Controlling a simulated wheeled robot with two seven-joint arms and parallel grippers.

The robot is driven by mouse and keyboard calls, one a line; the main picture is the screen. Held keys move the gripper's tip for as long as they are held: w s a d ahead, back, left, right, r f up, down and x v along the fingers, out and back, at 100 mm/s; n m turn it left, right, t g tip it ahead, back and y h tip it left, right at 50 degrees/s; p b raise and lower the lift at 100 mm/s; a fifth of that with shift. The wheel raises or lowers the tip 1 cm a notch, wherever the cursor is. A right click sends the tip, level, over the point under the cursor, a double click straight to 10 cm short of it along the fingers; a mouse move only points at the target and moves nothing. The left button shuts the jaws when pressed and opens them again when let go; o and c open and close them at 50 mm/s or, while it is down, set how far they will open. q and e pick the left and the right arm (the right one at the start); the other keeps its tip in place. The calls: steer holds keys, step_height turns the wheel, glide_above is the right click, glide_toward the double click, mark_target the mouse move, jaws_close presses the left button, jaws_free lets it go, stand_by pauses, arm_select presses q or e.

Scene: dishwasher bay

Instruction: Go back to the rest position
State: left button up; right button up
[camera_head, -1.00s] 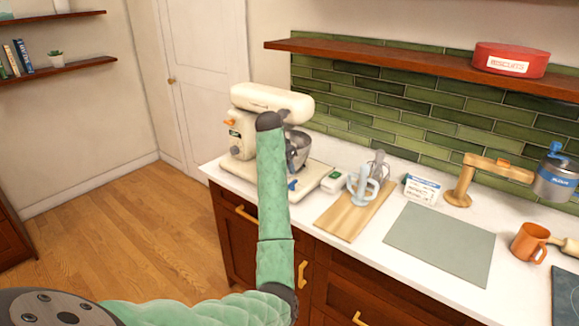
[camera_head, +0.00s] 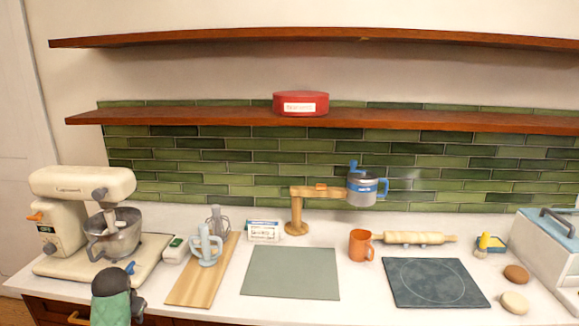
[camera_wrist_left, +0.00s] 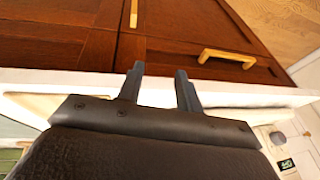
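The end of my left arm (camera_head: 110,297), with a green padded sleeve and dark end, shows at the lower left of the head view, in front of the counter by the stand mixer (camera_head: 112,235). In the left wrist view, the two dark fingers of my left gripper (camera_wrist_left: 158,88) stand apart with nothing between them. They point toward the dark wooden cabinet fronts (camera_wrist_left: 175,50), over the white counter edge (camera_wrist_left: 235,93). My right gripper is in neither view.
On the white counter stand a wooden board (camera_head: 192,288), a grey-green mat (camera_head: 290,275), an orange mug (camera_head: 361,245), a rolling pin (camera_head: 415,238) and a dark slab (camera_head: 436,283). A wooden stand (camera_head: 297,212) holds a metal pot (camera_head: 362,190). Shelves (camera_head: 430,119) run above.

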arm_select(q)
steer(key=s+d+f, duration=0.5)
steer(key=s+d, duration=0.2)
steer(key=s, duration=0.3)
steer(key=s+d+f, duration=0.5)
steer(key=s+d, duration=0.1)
steer(key=s, duration=0.3)
steer(key=s+d+m+h, duration=0.1)
steer(key=s+d, duration=0.5)
steer(key=s, duration=0.3)
steer(key=s+d+h, duration=0.1)
steer(key=s+d, duration=0.4)
steer(key=s, duration=0.4)
step_height(320, 180, down, 28)
steer(key=w+d+g, duration=0.1)
steer(key=w+d, duration=0.1)
steer(key=s+f, duration=0.4)
steer(key=f, duration=0.7)
steer(key=s+f+g+b, duration=0.1)
steer(key=s+f, duration=0.2)
steer(key=f, duration=0.8)
steer(key=shift+s, duration=0.4)
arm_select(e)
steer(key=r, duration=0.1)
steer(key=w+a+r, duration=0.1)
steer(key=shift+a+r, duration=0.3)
arm_select(q)
steer(key=shift+d, duration=0.1)
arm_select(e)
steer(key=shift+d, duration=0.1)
